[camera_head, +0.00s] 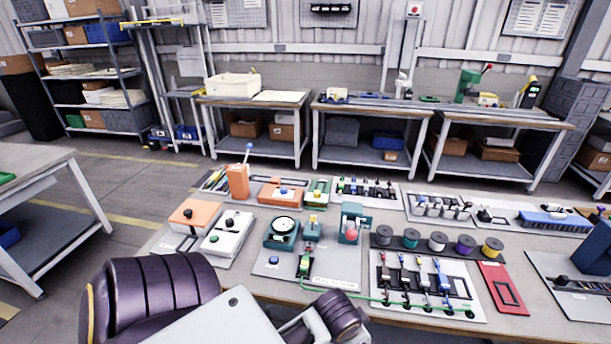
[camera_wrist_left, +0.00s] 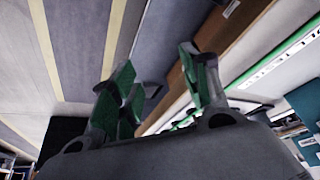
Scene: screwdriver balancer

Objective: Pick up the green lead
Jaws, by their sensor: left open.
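The green lead (camera_head: 345,293) is a thin green line along the near part of the bench. It runs from near a small green block (camera_head: 304,266) on a grey plate, rightward past the front of a white board of coloured clips, to about that board's right end. My left gripper (camera_wrist_left: 158,62) is open, with green-padded fingers and nothing between them in the left wrist view. In the head view, my left arm fills the bottom left and the fingertips cannot be made out. My right gripper is not in view.
The white board (camera_head: 460,291) holds several coloured clips, with a row of spools (camera_head: 437,242) behind it. A red frame (camera_head: 503,288) lies to its right. Orange and white boxes (camera_head: 228,234) and teal devices crowd the bench's left. The floor is open beyond the left edge.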

